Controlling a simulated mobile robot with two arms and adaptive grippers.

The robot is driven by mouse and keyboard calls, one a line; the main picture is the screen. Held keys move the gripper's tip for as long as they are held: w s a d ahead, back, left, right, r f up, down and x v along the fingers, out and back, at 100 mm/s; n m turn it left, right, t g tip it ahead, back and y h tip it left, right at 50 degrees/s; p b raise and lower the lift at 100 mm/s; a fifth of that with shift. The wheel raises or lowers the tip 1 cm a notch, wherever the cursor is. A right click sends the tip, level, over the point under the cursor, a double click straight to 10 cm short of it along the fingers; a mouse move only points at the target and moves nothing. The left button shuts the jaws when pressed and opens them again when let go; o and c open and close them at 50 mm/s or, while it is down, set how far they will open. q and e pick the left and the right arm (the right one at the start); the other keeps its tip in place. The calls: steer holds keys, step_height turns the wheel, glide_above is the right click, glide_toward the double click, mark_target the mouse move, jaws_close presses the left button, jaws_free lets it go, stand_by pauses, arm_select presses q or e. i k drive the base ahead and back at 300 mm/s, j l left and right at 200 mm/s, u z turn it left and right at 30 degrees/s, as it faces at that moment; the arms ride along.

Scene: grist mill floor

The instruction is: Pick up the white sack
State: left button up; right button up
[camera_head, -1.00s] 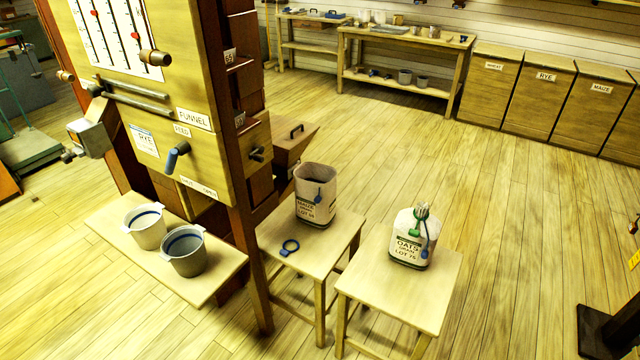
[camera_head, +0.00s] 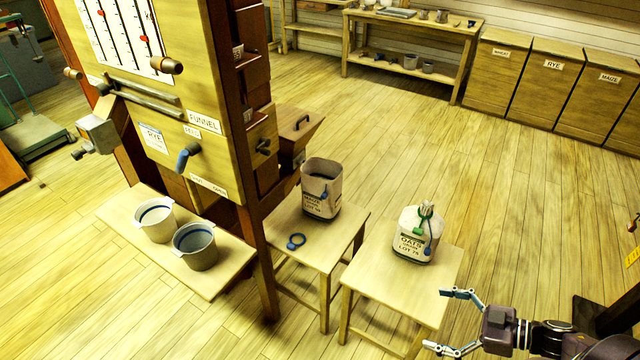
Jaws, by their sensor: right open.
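A white sack (camera_head: 413,247) with a green tie at its gathered top and a label reading OATS, LOT 76 stands upright on the right wooden stool (camera_head: 389,293). A blue tag hangs from the tie. My right gripper (camera_head: 450,320) has come in at the lower right. Its two fingers are spread and nothing is between them. It is right of and nearer than the stool, apart from the sack. My left gripper is not in view.
An open-topped sack (camera_head: 320,190) and a blue ring (camera_head: 296,241) are on the left stool (camera_head: 338,241). Two buckets (camera_head: 196,247) stand on the mill's ledge (camera_head: 216,284). Bins (camera_head: 541,85) line the back wall. The floor between is clear.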

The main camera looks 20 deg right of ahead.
mark_target(319, 175)
steer(key=i, duration=1.9)
